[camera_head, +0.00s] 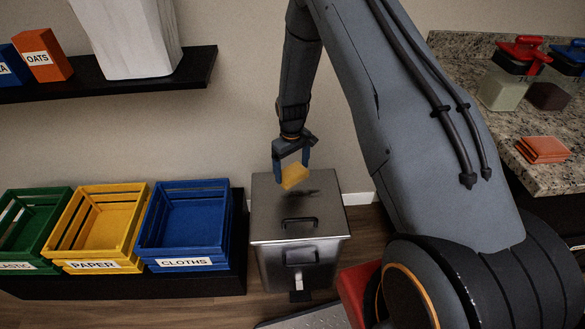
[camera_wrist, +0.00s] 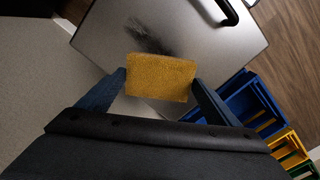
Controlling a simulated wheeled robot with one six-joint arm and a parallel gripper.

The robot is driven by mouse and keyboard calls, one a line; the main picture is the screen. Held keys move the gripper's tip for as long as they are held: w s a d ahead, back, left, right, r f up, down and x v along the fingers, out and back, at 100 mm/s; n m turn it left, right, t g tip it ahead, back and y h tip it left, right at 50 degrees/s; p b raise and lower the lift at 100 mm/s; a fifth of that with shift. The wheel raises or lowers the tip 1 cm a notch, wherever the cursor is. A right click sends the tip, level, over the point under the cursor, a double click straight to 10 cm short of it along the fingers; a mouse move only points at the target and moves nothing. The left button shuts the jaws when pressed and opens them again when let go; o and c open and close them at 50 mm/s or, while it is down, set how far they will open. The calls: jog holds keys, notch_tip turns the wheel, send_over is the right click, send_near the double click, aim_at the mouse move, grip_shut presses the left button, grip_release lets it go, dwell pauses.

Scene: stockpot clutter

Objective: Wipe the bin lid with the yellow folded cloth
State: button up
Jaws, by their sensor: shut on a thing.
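My gripper (camera_head: 291,172) is shut on the yellow folded cloth (camera_head: 295,177), which hangs tilted above the back part of the bin lid (camera_head: 275,222). In the wrist view the cloth (camera_wrist: 161,77) sits between my two fingertips. A dark smudge (camera_wrist: 150,38) lies on the lid beyond the cloth in the wrist view. In the head view a dark patch shows on the lid to the right of the cloth. The cloth appears apart from the lid.
Green, yellow and blue crates (camera_head: 187,226) stand left of the bin; the blue one is labelled CLOTHS. A wall is behind the bin. A shelf (camera_head: 120,78) hangs upper left. A granite counter (camera_head: 510,125) at right holds an orange folded cloth (camera_head: 543,149) and other items.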

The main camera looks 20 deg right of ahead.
jog(key=shift+f+b, duration=1.35)
jog(key=shift+f, duration=1.4)
jog(key=shift+f+b, duration=0.5)
jog(key=shift+f, duration=0.35)
jog(key=shift+s, duration=0.1)
